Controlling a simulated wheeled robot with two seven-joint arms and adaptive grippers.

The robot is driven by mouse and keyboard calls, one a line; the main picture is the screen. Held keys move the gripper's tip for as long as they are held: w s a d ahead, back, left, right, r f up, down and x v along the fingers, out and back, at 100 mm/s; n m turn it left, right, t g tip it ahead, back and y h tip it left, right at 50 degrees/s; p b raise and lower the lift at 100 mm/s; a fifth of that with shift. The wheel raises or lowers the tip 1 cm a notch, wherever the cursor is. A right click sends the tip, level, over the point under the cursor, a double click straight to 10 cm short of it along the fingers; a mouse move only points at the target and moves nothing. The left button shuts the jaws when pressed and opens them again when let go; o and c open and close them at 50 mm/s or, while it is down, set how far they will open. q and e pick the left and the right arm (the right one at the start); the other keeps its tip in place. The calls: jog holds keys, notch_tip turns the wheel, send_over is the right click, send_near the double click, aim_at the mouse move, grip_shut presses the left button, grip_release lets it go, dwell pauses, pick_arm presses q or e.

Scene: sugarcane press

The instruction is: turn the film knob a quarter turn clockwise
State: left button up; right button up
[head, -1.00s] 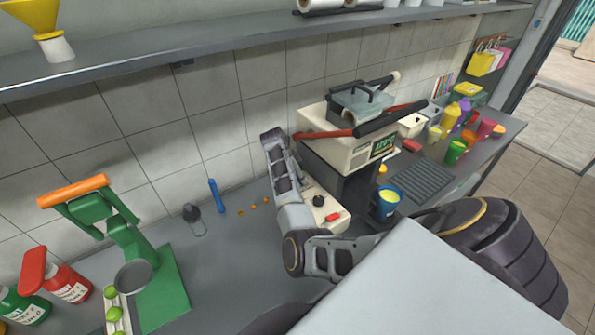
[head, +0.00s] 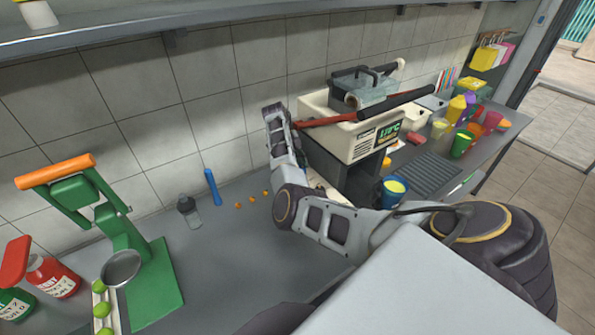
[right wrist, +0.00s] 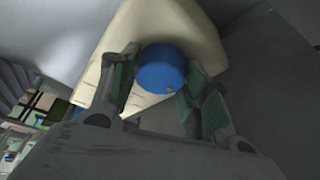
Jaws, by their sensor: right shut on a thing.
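The cream sealing machine (head: 343,140) with its red and black handles stands against the tiled wall in the head view. In the right wrist view, a round blue knob (right wrist: 161,69) stands out from a cream surface (right wrist: 185,25). I take it to be the film knob. My right gripper (right wrist: 158,78) has a finger on either side of this knob and is shut on it. In the head view my right arm crosses in front of the machine's left side and hides the knob and the fingertips. My left gripper is not in view.
A green press (head: 115,225) with an orange handle stands at the left, near red and green bottles. A blue cup (head: 393,190) stands right of my arm, below the machine. The counter's front middle is clear.

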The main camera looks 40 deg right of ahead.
jog(key=shift+m+y+b, duration=0.3)
jog(key=shift+m+b, duration=0.15)
jog(key=shift+m, duration=0.45)
jog(key=o, duration=1)
jog(key=shift+w+r, duration=0.1)
jog(key=v, duration=0.7)
jog(key=shift+w+r, duration=0.1)
dwell(0.4)
